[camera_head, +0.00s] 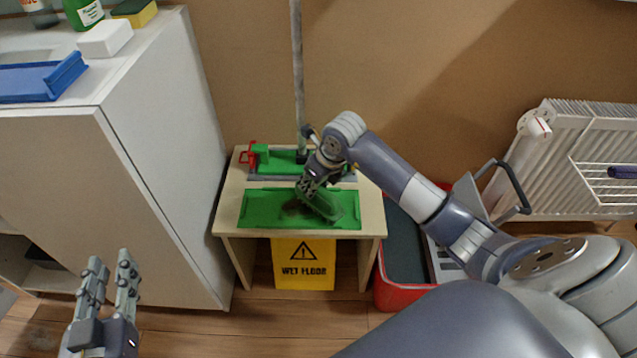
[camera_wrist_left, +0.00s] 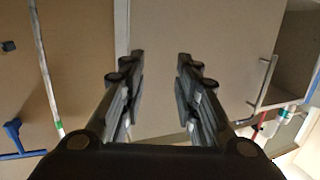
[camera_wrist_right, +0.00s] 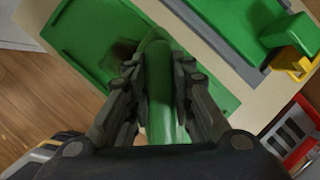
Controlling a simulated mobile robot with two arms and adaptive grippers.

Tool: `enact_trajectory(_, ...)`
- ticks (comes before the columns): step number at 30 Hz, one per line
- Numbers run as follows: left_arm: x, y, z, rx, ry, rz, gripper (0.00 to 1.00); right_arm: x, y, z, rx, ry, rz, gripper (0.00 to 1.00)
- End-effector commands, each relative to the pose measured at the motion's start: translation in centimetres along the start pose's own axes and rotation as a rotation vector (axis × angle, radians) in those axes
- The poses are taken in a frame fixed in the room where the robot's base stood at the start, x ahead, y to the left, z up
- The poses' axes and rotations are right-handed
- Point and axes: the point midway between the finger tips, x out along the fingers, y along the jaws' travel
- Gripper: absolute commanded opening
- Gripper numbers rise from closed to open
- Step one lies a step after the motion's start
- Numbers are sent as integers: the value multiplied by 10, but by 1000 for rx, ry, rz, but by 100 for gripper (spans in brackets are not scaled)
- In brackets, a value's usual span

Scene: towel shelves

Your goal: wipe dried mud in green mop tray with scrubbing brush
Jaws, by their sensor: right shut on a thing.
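The green mop tray (camera_head: 255,213) lies on the front of a small wooden table. A dark brown patch of mud (camera_head: 291,207) is on its floor near the middle; it also shows in the right wrist view (camera_wrist_right: 122,49). My right gripper (camera_head: 309,187) is shut on a green scrubbing brush (camera_head: 328,205), seen close up in the right wrist view (camera_wrist_right: 159,95). The brush is tilted over the tray, beside or over the mud; its bristles are hidden, so I cannot tell whether they touch. My left gripper (camera_head: 110,268) is open and empty, low at the left.
Behind the tray stands another green piece (camera_head: 283,163) with a grey pole (camera_head: 297,70). A yellow wet-floor sign (camera_head: 303,265) is under the table. A red bin (camera_head: 393,293) stands right of it, a white cabinet (camera_head: 165,150) left. Floor in front is clear.

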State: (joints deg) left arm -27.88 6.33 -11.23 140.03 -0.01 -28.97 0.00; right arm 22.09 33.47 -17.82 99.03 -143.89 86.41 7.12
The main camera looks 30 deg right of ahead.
Motion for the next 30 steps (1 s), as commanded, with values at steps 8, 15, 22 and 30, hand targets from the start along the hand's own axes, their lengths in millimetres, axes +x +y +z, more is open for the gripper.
enact_trajectory(8, 0, 0, -6, 0, 28, 0, 29, 8, 18, 15, 0, -1, 2, 2)
enact_trajectory(15, 1, 1, -10, 0, 40, 3, 29, 11, 23, 19, -1, 1, 2, 2)
enact_trajectory(22, 1, 2, -9, 0, 33, 5, 29, 14, 34, 29, -1, 0, 2, 2)
enact_trajectory(30, 1, 2, -8, 0, 27, 5, 29, 18, 46, 42, 0, -1, 1, 2)
